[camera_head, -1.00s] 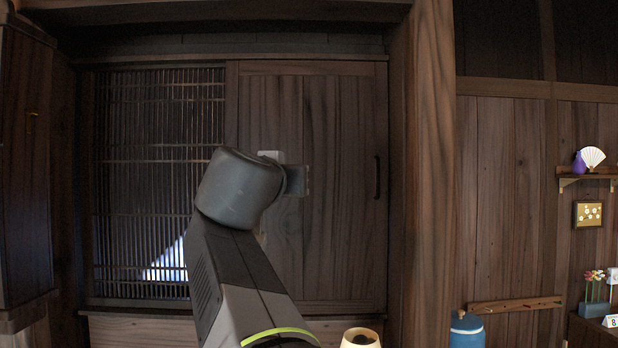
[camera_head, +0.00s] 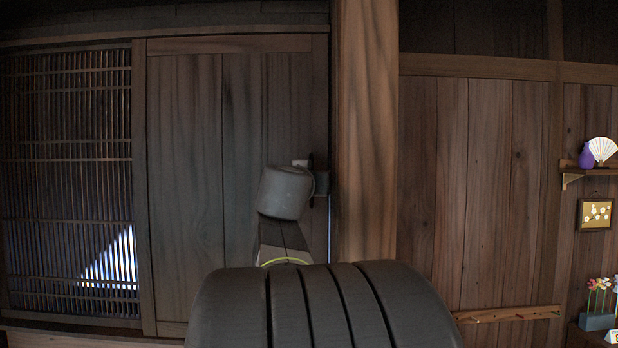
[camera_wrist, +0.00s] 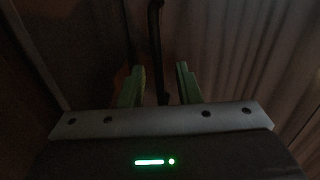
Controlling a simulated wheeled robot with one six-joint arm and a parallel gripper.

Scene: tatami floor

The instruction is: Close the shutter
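The wooden shutter panel (camera_head: 185,190) stands right of a slatted lattice (camera_head: 65,170) in the head view. A thin bright line shows at the panel's right edge beside the post. Its dark upright handle (camera_head: 317,160) is near that edge, partly hidden by my arm. In the wrist view my gripper (camera_wrist: 159,72) has its two green fingers apart. The dark handle bar (camera_wrist: 155,35) runs down into the space between them. I cannot tell whether either finger touches the bar. In the head view my arm hides the fingers.
A thick wooden post (camera_head: 366,130) stands just right of the panel. Further right is a plank wall with a small shelf (camera_head: 588,165) holding a white fan (camera_head: 602,149) and a purple vase (camera_head: 586,155). A framed picture (camera_head: 595,214) and flowers (camera_head: 598,290) are below.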

